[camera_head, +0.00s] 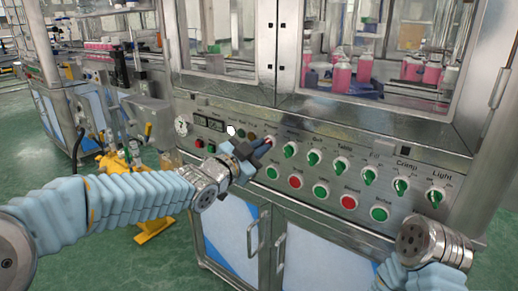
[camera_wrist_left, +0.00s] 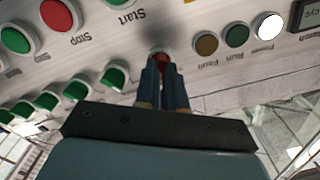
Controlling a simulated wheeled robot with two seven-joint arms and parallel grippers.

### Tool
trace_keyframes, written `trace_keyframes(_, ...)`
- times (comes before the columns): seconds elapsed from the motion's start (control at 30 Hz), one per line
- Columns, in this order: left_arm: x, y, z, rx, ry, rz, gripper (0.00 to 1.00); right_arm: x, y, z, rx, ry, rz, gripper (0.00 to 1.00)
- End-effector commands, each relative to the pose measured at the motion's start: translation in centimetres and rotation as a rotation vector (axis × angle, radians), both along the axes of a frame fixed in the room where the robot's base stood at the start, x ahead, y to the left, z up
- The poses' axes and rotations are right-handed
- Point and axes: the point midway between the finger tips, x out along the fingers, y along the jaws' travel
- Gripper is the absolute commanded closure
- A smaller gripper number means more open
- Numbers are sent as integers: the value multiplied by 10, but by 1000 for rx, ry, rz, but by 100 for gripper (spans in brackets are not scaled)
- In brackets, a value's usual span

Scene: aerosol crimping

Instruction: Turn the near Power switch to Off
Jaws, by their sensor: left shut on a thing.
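A red-handled switch (camera_head: 271,140), apparently the near Power switch, sits at the left end of the row of selector knobs on the steel control panel. My left gripper (camera_head: 264,148) is at the panel with its dark fingers shut on this switch. In the left wrist view the red handle (camera_wrist_left: 161,57) shows between the fingertips of the left gripper (camera_wrist_left: 163,68). Most of the switch and its label are hidden by the fingers, so its exact angle cannot be told. My right arm shows at the lower right, but its gripper is not in view.
Green selector knobs (camera_head: 314,158) run right of the switch. Red and green push buttons (camera_head: 295,181) sit below them. Indicator lamps (camera_wrist_left: 236,35) are close beside the left gripper. Glass-windowed machinery with pink bottles (camera_head: 341,77) stands above the panel; cabinet doors with handles are below.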

Motion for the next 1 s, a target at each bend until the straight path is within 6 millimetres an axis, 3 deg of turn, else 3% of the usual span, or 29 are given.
trace_keyframes(0.37, 0, 1, -1, -95, 68, 1, 100, 0, 0, -4, 0, 0, 0, 57)
trace_keyframes(1.0, 2, 2, -1, -559, 406, 1, 100, 0, 0, -11, -1, 0, -2, 57)
